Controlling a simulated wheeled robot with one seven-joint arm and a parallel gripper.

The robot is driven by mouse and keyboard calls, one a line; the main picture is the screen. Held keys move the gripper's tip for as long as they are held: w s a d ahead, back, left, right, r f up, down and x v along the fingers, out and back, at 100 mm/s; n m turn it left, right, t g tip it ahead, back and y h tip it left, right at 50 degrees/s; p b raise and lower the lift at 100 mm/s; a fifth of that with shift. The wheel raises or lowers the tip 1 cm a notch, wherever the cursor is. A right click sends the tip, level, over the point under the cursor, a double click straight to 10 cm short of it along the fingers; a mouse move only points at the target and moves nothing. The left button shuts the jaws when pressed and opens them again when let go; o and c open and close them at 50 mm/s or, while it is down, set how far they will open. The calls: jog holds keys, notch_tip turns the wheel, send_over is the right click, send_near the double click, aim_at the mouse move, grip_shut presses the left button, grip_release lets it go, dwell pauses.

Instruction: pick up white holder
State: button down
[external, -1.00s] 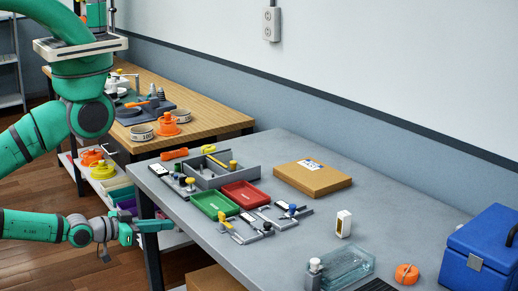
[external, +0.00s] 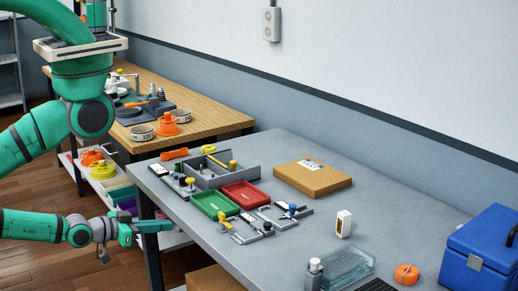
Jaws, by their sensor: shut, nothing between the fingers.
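A small white upright block (external: 343,224) with a dark patch low on its front stands on the grey table, right of centre; it is the likeliest white holder, but I cannot tell for certain. My gripper (external: 157,226) is at the left, by the table's near left edge, with its fingers pointing right. It is shut and empty, well apart from the white block, with the trays and small fixtures between them.
A grey divided tray (external: 188,168), a green tray (external: 214,204), a red tray (external: 246,194) and small fixtures crowd the table's left half. A cardboard box (external: 312,180) lies behind. A glass dish (external: 346,266), orange disc (external: 407,273) and blue case (external: 480,255) are at right.

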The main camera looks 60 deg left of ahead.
jog(key=c, duration=1.4)
grip_release()
